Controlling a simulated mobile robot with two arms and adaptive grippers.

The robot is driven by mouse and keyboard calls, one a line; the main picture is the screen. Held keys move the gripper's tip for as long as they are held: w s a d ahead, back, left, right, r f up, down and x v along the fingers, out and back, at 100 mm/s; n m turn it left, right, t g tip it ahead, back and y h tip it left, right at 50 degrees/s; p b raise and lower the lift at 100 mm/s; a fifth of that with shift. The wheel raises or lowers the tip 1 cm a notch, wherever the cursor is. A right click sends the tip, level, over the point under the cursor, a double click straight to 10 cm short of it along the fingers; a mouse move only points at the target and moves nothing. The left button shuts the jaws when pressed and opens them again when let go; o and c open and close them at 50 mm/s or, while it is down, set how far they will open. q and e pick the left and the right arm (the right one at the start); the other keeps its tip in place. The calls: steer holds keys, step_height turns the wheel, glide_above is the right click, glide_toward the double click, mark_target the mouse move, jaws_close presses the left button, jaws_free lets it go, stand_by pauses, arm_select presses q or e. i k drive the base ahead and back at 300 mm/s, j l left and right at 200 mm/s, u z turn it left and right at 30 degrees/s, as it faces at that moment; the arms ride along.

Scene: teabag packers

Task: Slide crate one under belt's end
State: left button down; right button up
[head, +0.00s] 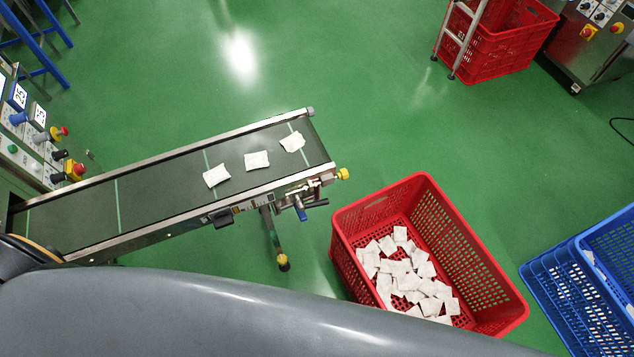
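A red crate (447,222) with several white teabags (405,278) in it stands on the floor at the lower right, partly hidden at its lower left by a grey body part of mine. Which crate is crate one cannot be told. The conveyor belt (150,200) runs from the left and ends at the upper right, near the picture's middle. Several teabags (257,161) lie on it close to its end. The red crate sits right of and below the belt's end, apart from it. Neither of my grippers shows in the head view.
Blue crates (560,285) stand at the right edge. Another red crate (505,45) stands behind a metal frame (466,35) at the top right, beside a machine (590,60). A control panel (40,140) is at the left. Green floor (400,130) beyond the belt's end is clear.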

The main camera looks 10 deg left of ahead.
mark_target(430, 291)
steer(key=k+z, duration=0.4)
steer(key=k+l+z, duration=0.1)
steer(key=k+z, duration=0.3)
steer(key=k, duration=0.05)
